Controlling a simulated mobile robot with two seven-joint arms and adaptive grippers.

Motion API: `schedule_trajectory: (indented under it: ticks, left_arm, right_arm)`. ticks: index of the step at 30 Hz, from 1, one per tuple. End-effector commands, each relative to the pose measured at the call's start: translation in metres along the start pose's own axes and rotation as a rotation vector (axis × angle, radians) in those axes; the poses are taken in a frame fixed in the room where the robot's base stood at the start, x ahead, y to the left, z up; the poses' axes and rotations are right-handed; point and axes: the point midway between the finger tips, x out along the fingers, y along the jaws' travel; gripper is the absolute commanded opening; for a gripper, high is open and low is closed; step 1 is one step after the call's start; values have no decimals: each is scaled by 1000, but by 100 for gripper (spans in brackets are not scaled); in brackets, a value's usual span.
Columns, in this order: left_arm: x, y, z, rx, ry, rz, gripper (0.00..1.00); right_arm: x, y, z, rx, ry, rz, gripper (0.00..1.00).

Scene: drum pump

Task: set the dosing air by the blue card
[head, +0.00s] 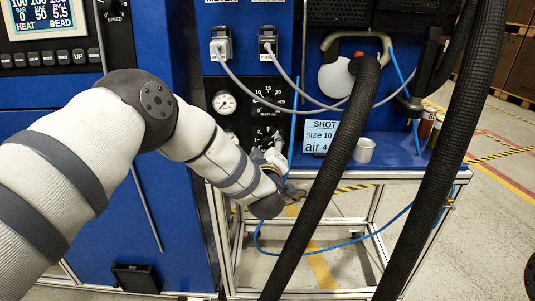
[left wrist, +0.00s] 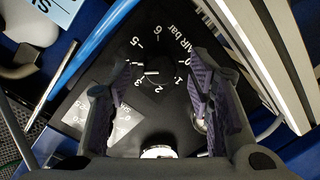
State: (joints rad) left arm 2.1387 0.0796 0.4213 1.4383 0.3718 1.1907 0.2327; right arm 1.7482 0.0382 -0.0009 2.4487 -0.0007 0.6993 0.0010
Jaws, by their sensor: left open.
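The light blue card (head: 321,136) stands at the back of the blue shelf and reads "SHOT size 10 air 4". My left gripper (head: 270,160) is at the panel's lower right, in front of the dials. In the left wrist view the black air knob (left wrist: 155,73) sits on a dial marked "AIR bar" from 0 to 6. Its white pointer points left, near 3 to 4; the exact value is unclear. My left gripper (left wrist: 162,82) is open, one finger on each side of the knob, with gaps visible. My right gripper is not in view.
A shot dial (head: 267,104) and a round gauge (head: 224,103) are above my left gripper. Thick black hoses (head: 330,185) cross in front of the shelf. A metal cup (head: 364,150) stands on the shelf beside the card. A blue air line (head: 293,120) runs close to the gripper.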

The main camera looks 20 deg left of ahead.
Motion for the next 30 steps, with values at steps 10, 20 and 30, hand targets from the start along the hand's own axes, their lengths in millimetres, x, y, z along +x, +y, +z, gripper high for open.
schedule_trajectory:
  ticks: [10,20,30]
  left_arm:
    - [-88,0,0,2,-3,1,47]
    - [-109,0,-1,0,2,1,47]
    - [-115,-16,13,45,-59,-19,47]
  right_arm:
    - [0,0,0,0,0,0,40]
    - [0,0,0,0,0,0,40]
    - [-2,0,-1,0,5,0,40]
